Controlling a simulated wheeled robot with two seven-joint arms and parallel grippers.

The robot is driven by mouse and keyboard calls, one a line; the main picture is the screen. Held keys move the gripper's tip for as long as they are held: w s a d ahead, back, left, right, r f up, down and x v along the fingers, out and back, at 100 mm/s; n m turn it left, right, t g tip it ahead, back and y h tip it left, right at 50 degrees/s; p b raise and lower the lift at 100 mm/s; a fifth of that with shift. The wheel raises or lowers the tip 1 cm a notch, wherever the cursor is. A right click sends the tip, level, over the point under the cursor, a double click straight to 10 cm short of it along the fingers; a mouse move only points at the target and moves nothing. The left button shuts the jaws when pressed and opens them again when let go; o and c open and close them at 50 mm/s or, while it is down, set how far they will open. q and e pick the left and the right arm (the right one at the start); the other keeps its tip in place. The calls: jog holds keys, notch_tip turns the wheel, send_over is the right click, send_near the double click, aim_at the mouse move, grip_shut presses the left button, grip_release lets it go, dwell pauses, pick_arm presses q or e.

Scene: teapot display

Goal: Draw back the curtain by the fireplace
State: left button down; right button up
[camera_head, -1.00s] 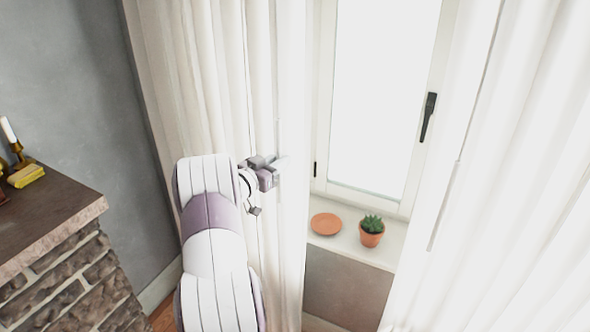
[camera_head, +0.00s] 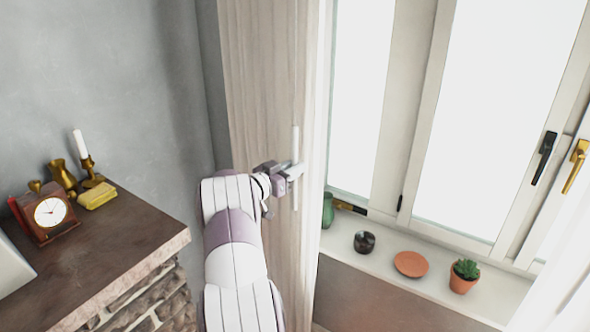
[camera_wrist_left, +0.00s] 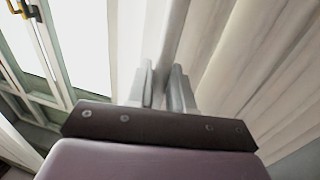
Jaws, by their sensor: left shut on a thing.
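The curtain (camera_head: 262,85) by the fireplace is a pale, wood-toned, bunched panel hanging left of the window (camera_head: 385,120). My left gripper (camera_head: 294,172) is shut on a slim pale upright rod (camera_head: 295,140) at the curtain's right part. In the left wrist view, the two fingers (camera_wrist_left: 167,88) close around this rod (camera_wrist_left: 172,45), with curtain folds (camera_wrist_left: 250,70) to the right and window frame to the left. The fireplace (camera_head: 150,300) with its dark mantel (camera_head: 110,240) stands at the left. My right gripper is not in view.
The sill (camera_head: 385,263) holds a green vase (camera_head: 328,210), a dark cup (camera_head: 364,242), a terracotta saucer (camera_head: 410,264) and a potted succulent (camera_head: 464,276). A clock (camera_head: 50,211), a candlestick (camera_head: 89,170) and a yellow box (camera_head: 97,196) are on the mantel. Another white curtain (camera_head: 565,300) hangs at lower right.

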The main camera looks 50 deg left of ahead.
pick_arm(q)
jog(key=shift+a, duration=0.3)
jog(key=c, duration=1.2)
grip_release()
jog(key=shift+w, duration=0.2)
jog(key=shift+s+f, duration=0.1)
jog(key=s+b, duration=0.1)
jog(key=s, duration=0.3)
jog(key=s+b, duration=0.2)
jog(key=s, duration=0.2)
jog(key=s+b, duration=0.1)
jog(key=s, duration=0.3)
jog(key=shift+s+d, duration=0.25)
jog(key=shift+d, duration=0.05)
